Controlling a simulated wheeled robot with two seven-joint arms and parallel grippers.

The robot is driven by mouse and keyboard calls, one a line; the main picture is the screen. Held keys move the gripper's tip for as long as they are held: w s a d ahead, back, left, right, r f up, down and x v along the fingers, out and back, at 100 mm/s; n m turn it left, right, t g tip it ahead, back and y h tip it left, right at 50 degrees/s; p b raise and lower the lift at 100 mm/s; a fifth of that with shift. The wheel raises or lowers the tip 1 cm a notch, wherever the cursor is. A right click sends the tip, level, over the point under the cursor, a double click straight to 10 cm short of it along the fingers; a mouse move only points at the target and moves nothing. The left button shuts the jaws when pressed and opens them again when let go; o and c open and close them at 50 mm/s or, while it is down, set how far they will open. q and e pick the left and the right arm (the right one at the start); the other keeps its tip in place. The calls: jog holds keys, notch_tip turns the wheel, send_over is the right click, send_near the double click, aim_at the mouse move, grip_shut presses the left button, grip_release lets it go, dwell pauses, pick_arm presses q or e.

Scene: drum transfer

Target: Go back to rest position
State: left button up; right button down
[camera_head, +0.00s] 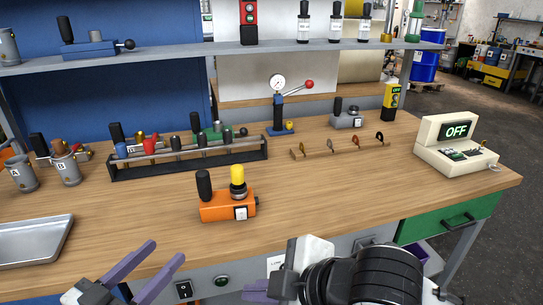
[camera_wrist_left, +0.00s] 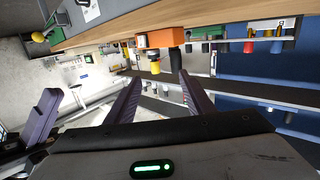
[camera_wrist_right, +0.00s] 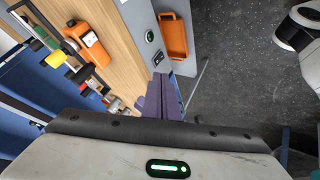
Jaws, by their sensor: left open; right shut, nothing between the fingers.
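My left gripper (camera_head: 167,250) is open and empty in front of the workbench's front edge, at the lower left of the head view. Its two purple fingers stand apart in the left wrist view (camera_wrist_left: 150,58). My right gripper (camera_head: 256,291) is low in front of the bench, partly hidden by my own arm and cut off by the lower frame edge. In the right wrist view its purple fingers (camera_wrist_right: 161,92) are together with nothing between them. Neither gripper appears to touch anything on the bench.
The wooden workbench (camera_head: 330,190) carries an orange device (camera_head: 228,210), a metal tray (camera_head: 35,243), a black rack (camera_head: 190,165) and a beige box reading OFF (camera_head: 455,148). A green drawer (camera_head: 445,222) is below. The bench's right-hand middle is clear.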

pick_arm(q)
jog(key=s+f+n+g+y, duration=0.1)
jog(key=s+f+g+y, duration=0.15)
jog(key=f, duration=0.55)
jog(key=s+f+n+g+y, duration=0.15)
jog(key=s+f, duration=0.25)
jog(key=f, duration=0.5)
pick_arm(e)
jog(key=w+d+f+m+t, duration=0.2)
jog(key=d+f+m+t, duration=0.15)
jog(key=f+m, duration=0.8)
pick_arm(q)
jog(key=s+d+f+g, duration=0.3)
jog(key=s+d+f, duration=0.2)
jog(key=s+f, duration=0.6)
jog(key=shift+d, duration=0.35)
pick_arm(e)
jog(key=s+d+f+m+h, duration=0.2)
jog(key=s+d+f, duration=0.4)
jog(key=f, duration=0.3)
jog(key=s+d+f+m+h, duration=0.2)
jog(key=s+d+f, duration=0.4)
jog(key=d+f, duration=0.2)
jog(key=shift+s+d+f, duration=0.2)
jog(key=shift+s+f, duration=0.1)
jog(key=shift+f, duration=0.2)
